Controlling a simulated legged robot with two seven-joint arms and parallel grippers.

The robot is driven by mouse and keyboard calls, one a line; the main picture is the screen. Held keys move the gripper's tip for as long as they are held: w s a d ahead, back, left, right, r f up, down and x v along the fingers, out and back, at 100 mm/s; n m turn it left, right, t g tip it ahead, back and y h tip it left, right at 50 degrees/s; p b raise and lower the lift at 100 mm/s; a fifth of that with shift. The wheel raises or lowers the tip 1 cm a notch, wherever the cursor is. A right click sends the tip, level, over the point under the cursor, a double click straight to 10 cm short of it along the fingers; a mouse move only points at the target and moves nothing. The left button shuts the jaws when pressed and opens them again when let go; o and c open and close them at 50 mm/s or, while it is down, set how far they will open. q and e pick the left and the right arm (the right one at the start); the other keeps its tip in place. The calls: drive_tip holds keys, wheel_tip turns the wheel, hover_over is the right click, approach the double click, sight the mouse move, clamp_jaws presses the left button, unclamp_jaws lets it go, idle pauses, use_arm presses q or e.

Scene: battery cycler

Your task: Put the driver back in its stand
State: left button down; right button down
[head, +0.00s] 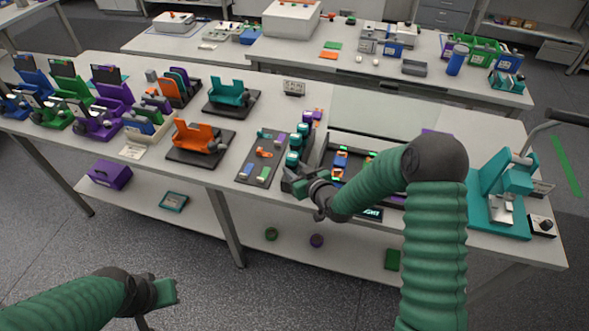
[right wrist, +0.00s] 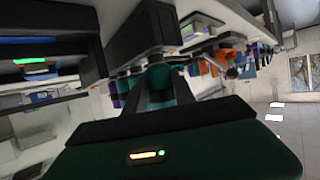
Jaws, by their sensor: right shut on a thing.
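My right gripper (head: 297,180) is at the front edge of the workbench, beside a dark rack (head: 311,144). In the right wrist view the fingers (right wrist: 160,98) are shut on a teal rounded thing (right wrist: 158,76), likely the driver's handle. Its lower part is hidden by the gripper. Teal round tops (head: 292,159) stand just behind the gripper in the head view; I cannot tell which belongs to the held thing. I cannot pick out the driver's stand for certain. My left gripper (head: 165,291) is low at the left, away from the bench, its jaws unclear.
A dark grey mat (head: 247,172) with small coloured parts lies left of the right gripper. A dark tray (head: 352,146) with lit cells is to its right, partly behind my arm. Orange (head: 198,137) and teal (head: 231,93) fixtures stand left. A teal press (head: 497,185) stands far right.

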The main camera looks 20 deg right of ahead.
drive_tip(key=c, duration=0.9)
unclamp_jaws()
drive_tip(key=shift+c, duration=0.2)
drive_tip(key=p+v, duration=0.8)
drive_tip(key=v, duration=0.9)
drive_tip(key=shift+w, duration=0.15)
